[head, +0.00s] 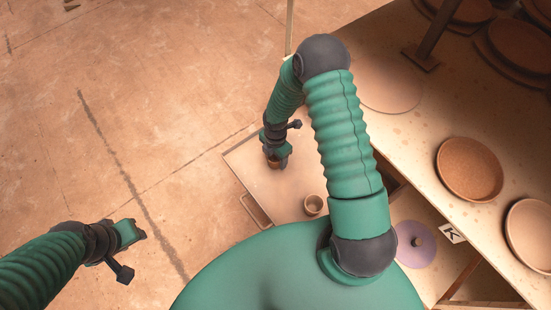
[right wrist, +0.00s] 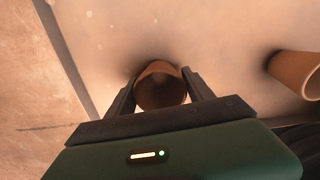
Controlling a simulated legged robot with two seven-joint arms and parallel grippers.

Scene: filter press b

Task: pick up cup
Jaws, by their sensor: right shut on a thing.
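A brown cup (right wrist: 160,92) is between the two fingers of my right gripper (right wrist: 158,86), which is shut on it. In the head view my right gripper (head: 275,161) points down over the pale low surface (head: 262,179), and only a little of the held cup (head: 273,165) shows below it. I cannot tell whether this cup touches the surface. A second, tan cup (head: 315,205) stands on the same surface, apart from the gripper; it also shows at the right of the right wrist view (right wrist: 299,72). My left gripper (head: 141,231) is over the floor at the left; its fingers are too small to read.
A handle (head: 255,210) sits at the pale surface's left edge. A higher table (head: 403,123) at the right bears several round brown plates (head: 470,168). A lilac disc with a knob (head: 414,250) lies low at the right. The floor (head: 150,110) at the left is clear.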

